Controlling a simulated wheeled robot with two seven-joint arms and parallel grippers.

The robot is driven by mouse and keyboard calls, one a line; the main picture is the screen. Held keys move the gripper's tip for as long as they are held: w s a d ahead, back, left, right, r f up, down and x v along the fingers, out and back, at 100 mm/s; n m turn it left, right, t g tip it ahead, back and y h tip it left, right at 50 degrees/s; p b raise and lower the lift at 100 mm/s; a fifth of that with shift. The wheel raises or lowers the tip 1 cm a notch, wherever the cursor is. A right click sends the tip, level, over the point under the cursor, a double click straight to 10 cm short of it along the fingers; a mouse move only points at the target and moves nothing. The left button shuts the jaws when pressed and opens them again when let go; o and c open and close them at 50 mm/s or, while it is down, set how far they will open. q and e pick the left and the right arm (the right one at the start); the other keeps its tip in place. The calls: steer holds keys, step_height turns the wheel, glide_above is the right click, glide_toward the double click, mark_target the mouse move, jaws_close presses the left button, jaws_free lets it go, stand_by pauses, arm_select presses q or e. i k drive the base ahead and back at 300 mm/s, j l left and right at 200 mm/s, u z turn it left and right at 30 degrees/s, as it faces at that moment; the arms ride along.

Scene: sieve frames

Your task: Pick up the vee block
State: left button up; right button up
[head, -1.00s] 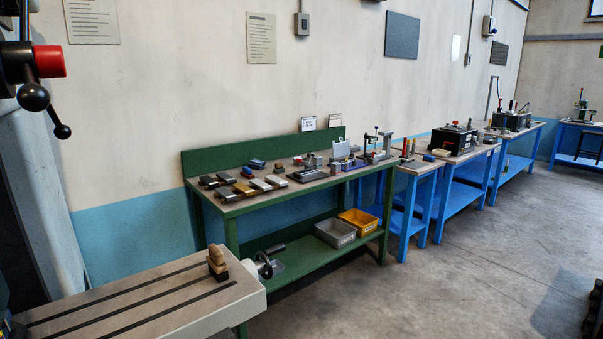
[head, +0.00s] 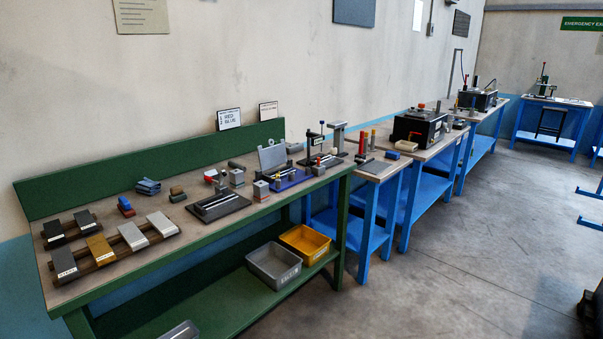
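I cannot tell for certain which item is the vee block at this distance. Several small grey metal blocks stand on the green workbench (head: 110,262). One grey block (head: 236,178) is near the middle of the top, behind a dark flat plate with a light rail (head: 218,205). Another grey block (head: 261,190) stands just right of that plate. A further one (head: 318,168) is near the right end. Neither of my grippers shows in the head view.
Labelled dark, gold and silver bars (head: 133,236) lie on wooden strips at the bench's left. A grey bin (head: 275,267) and a yellow bin (head: 305,244) sit on its lower shelf. Blue benches (head: 372,200) continue to the right. The floor (head: 470,260) in front is clear.

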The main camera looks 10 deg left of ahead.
mark_target(213, 173)
steer(key=i+u, duration=0.25)
steer(key=i, duration=0.2)
steer(key=i+l+u, duration=0.3)
steer(key=i, duration=0.2)
steer(key=i+l+u, duration=0.25)
steer(key=i, duration=0.2)
